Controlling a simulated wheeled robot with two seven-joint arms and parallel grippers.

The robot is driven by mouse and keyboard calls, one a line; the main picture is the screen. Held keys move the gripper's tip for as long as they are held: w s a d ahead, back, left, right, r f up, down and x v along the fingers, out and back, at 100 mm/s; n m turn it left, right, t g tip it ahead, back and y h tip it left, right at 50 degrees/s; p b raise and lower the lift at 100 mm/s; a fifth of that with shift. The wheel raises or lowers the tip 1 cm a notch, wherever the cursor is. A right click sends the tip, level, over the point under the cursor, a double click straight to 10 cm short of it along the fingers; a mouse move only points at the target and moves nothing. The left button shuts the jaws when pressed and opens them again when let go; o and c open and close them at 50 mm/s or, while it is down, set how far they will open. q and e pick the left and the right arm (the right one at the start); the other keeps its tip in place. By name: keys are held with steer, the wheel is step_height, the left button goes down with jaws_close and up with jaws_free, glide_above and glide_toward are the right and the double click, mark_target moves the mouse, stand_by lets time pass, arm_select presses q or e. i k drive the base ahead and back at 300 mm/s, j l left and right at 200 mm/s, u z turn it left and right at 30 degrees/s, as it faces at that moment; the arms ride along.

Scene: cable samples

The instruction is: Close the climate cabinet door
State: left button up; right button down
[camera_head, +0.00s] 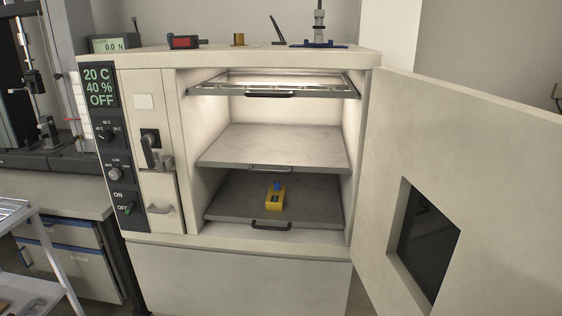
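The climate cabinet (240,270) stands in the middle, a cream box with a lit chamber. Its door (480,150) stands wide open to the right, hinged on the cabinet's right side, with a dark window (425,245) low in it. The door's right part runs out of the picture. Inside are a top rack (270,89), a bare middle shelf (275,147) and a dark lower shelf (325,200). A yellow item (275,197) with a blue top sits on the lower shelf. Neither of my grippers is in view.
The control panel (110,140) reads 20 C, 40 %, OFF. A latch handle (150,150) is on the front left of the chamber. Small instruments, including a red box (183,42), stand on the cabinet top. A metal cart (35,250) is at the lower left.

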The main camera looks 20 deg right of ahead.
mark_target(458, 211)
steer(key=k+l, duration=0.1)
steer(key=l, duration=0.45)
steer(key=k+l, duration=0.1)
steer(key=l, duration=0.45)
steer(key=k+l, duration=0.1)
steer(key=l, duration=0.45)
steer(key=k+l, duration=0.15)
steer(key=l, duration=0.4)
steer(key=k+l, duration=0.1)
steer(key=l, duration=0.45)
